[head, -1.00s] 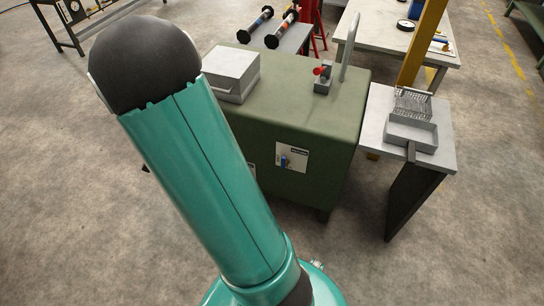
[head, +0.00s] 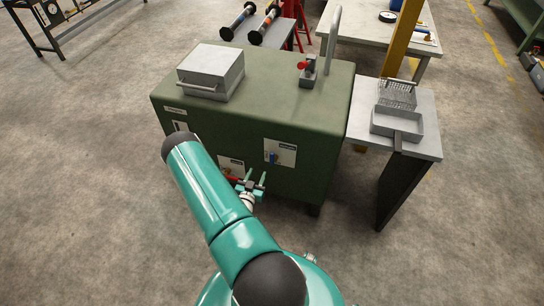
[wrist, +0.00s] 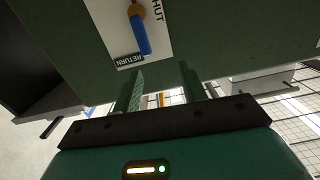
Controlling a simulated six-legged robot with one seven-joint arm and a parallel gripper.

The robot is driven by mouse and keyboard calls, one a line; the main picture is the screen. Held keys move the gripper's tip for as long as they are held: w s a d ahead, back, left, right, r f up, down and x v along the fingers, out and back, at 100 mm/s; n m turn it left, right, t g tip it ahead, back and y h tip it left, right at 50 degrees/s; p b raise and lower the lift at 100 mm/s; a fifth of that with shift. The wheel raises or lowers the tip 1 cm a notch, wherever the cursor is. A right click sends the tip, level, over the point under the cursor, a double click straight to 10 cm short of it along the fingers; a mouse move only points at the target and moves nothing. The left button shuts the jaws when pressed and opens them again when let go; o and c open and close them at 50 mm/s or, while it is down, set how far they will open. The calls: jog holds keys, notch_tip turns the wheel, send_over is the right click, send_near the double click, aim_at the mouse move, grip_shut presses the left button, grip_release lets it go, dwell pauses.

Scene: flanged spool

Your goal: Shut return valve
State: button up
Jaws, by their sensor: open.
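The return valve's blue handle (head: 273,157) sits on a white plate (head: 280,152) on the front of the green cabinet. In the wrist view, the blue handle (wrist: 141,36) hangs from an orange-brown pivot, and the plate carries the words RETURN and SHUT (wrist: 158,11). The handle points toward the RETURN label (wrist: 129,59), with SHUT off to its side. My gripper (head: 255,177) is open and empty, in front of the cabinet, below and left of the blue handle in the head view. Its two fingers (wrist: 161,76) stand apart from the handle.
A second plate with a red handle (head: 232,178) is close beside my gripper, partly hidden by my arm. A grey box (head: 211,72) and a red-knobbed fitting (head: 307,68) stand on the cabinet (head: 265,98). A side table with a tray (head: 398,128) stands at right.

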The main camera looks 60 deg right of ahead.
aim_at(271, 157)
jog(key=shift+h, duration=0.3)
jog(key=d, duration=0.4)
jog(key=d+f, duration=0.1)
jog(key=d, duration=0.8)
jog(key=shift+s+d+f, duration=0.1)
jog(key=shift+s+f, duration=0.1)
jog(key=shift+s, duration=0.15)
jog(key=shift+c, duration=0.4)
grip_shut()
